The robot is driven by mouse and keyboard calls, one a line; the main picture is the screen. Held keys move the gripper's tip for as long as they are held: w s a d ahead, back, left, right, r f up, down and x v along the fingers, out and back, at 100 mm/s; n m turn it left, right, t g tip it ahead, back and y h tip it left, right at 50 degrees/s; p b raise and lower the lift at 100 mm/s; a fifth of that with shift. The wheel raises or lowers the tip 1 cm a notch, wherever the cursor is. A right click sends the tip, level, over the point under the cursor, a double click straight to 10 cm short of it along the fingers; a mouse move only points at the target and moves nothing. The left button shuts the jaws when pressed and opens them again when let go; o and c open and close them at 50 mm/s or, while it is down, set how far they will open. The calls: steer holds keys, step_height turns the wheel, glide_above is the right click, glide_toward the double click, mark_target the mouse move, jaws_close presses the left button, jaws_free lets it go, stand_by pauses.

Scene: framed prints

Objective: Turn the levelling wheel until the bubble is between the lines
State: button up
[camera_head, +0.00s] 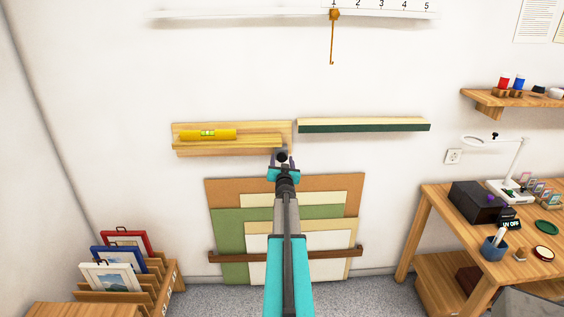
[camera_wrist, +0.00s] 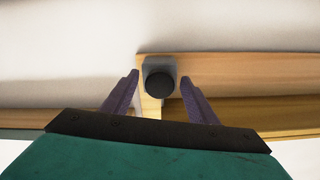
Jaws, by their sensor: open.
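The yellow spirit level (camera_head: 208,134) lies on a wooden wall ledge (camera_head: 228,146). Its green vial (camera_head: 208,132) is visible, but the bubble's place between the lines is too small to tell. The levelling wheel (camera_wrist: 160,84) is a dark round knob on a grey mount at the ledge's end in the wrist view. In the head view the wheel (camera_head: 283,156) shows just beyond my gripper. My gripper (camera_wrist: 159,82) is open, with one purple finger on each side of the wheel. Gaps show between the fingers and the wheel.
A green-fronted ledge (camera_head: 364,128) is on the wall to the right. Boards (camera_head: 225,191) lean on the wall below. A wooden rack of framed prints (camera_head: 120,280) stands at left, and a wooden workbench (camera_head: 450,220) at right. A hook (camera_head: 332,42) hangs from the numbered rail above.

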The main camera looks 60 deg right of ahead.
steer(key=b+v, duration=0.3)
steer(key=v, duration=1)
steer(key=shift+s+a, duration=0.2)
steer(key=shift+a, duration=0.15)
stand_by(0.4)
stand_by(1.1)
